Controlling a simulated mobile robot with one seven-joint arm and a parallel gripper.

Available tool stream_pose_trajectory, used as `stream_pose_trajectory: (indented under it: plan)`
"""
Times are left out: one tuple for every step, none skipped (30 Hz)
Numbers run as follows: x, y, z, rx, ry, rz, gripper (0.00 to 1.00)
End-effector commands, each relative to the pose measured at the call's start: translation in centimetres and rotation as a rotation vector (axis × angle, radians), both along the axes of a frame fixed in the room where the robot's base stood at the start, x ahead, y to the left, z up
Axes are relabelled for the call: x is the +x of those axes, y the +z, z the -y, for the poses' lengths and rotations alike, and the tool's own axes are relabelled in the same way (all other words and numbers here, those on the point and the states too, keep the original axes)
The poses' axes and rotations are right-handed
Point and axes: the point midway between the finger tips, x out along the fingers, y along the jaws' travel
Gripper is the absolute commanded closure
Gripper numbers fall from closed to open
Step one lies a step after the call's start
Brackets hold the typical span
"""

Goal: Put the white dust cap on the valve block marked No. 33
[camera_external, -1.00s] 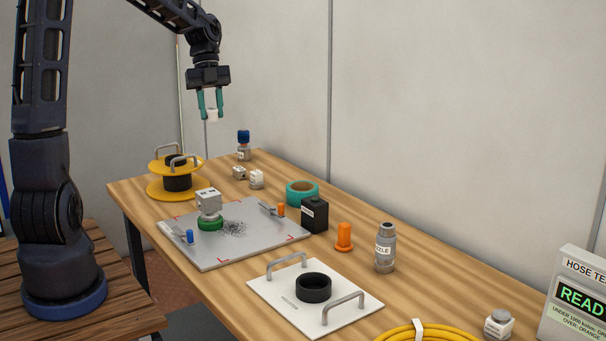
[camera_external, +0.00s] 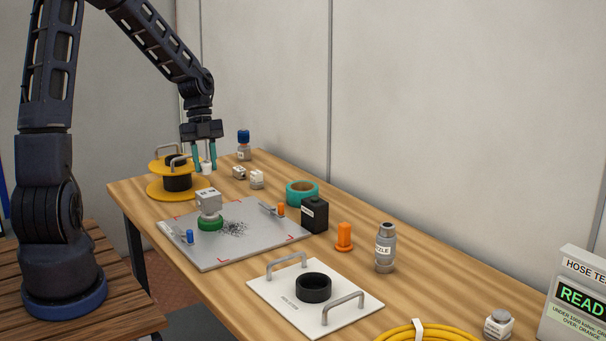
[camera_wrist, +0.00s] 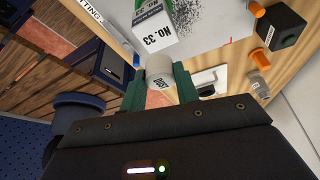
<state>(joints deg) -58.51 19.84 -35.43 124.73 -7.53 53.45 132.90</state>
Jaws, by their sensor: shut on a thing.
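My gripper (camera_external: 206,168) is shut on the white dust cap (camera_external: 207,169), which hangs between the teal fingertips above the far end of the table. In the wrist view the white cap (camera_wrist: 161,69) sits between the fingers, with a dark printed label on it. In the wrist view the valve block (camera_wrist: 153,27) reads "NO. 33" and lies just beyond the cap. In the outside view the cap is above the block, apart from it.
A yellow reel (camera_external: 158,190) stands at left.

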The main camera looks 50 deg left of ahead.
Motion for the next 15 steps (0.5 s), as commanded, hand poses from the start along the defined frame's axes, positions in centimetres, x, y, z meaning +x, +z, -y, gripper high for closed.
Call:
stream_pose_trajectory:
  plan:
    - [0.0,-0.6,0.0,-0.003,0.000,-0.002,0.90]
    - [0.0,-0.9,0.0,-0.002,0.001,-0.002,0.90]
    - [0.0,-1.2,0.0,-0.001,0.001,-0.002,0.90]
    - [0.0,-1.4,0.0,-0.001,0.000,-0.001,0.90]
    - [0.0,-1.5,0.0,0.000,0.000,-0.001,0.90]
    - [0.0,-1.6,0.0,0.000,0.000,-0.001,0.90]
    - [0.0,-1.7,0.0,-0.001,0.000,-0.001,0.90]
    - [0.0,-1.9,0.0,-0.001,0.000,-0.001,0.90]
    - [0.0,-2.2,0.0,-0.001,-0.001,-0.002,0.90]
    - [-0.1,-2.5,0.0,-0.001,-0.001,-0.002,0.90]
    - [-0.1,-2.8,0.0,-0.001,-0.001,-0.002,0.90]
    - [0.0,-3.3,0.0,-0.001,-0.001,-0.002,0.90]
    - [0.0,-3.7,0.0,-0.001,-0.001,-0.002,0.90]
    - [0.0,-4.1,0.1,-0.002,-0.001,-0.003,0.90]
    - [0.0,-4.6,0.0,-0.002,-0.001,-0.001,0.90]
